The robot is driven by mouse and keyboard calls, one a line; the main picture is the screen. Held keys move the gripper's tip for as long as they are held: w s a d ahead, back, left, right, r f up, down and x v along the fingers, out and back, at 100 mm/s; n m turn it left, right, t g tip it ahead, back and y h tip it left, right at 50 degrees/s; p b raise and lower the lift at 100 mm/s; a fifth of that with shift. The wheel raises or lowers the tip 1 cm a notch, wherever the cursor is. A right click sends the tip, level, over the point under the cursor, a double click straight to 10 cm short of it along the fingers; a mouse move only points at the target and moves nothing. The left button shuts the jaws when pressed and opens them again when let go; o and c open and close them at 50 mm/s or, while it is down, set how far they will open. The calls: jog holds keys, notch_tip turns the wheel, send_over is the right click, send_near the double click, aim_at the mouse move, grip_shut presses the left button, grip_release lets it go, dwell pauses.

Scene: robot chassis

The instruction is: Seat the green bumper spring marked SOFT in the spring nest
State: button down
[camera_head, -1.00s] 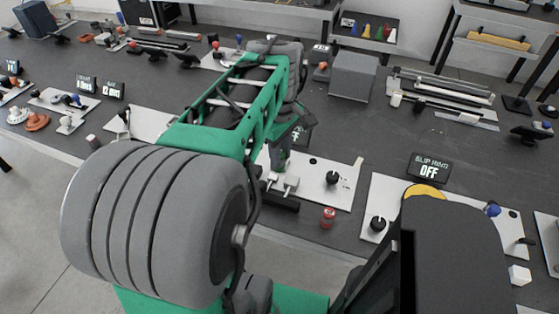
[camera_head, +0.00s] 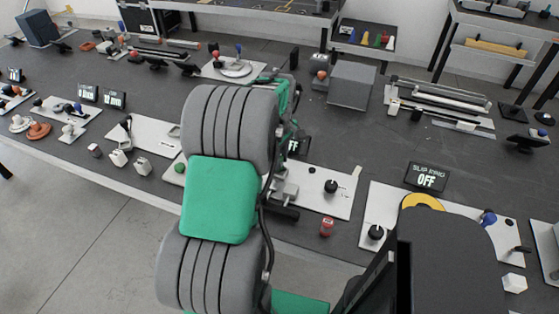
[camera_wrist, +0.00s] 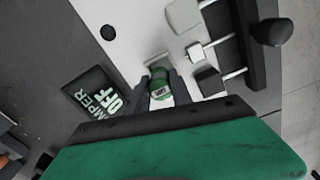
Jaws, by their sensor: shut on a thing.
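The green bumper spring (camera_wrist: 160,78) is between the fingers of my gripper (camera_wrist: 161,91) in the wrist view. It has a pale band with dark lettering, too small to read surely. My gripper is shut on it, above or at a white plate (camera_wrist: 128,28). I cannot tell whether the spring touches the plate. The spring nest cannot be picked out; the spring and fingers may cover it. A display reading BUMPER OFF (camera_wrist: 98,95) lies beside the plate.
Grey blocks on rods (camera_wrist: 208,80) stand close to the right of my gripper in the wrist view. A black knob (camera_head: 331,186) and a red canister (camera_head: 326,227) are near the bench's front. A SLIP RING OFF display (camera_head: 427,177) stands right.

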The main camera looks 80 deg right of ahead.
jog(key=c, duration=1.5)
grip_release()
jog(key=shift+a+f, duration=0.35)
jog(key=shift+f, duration=0.3)
jog(key=o, duration=0.4)
jog(key=shift+d+r, duration=0.15)
jog(key=shift+r, duration=0.05)
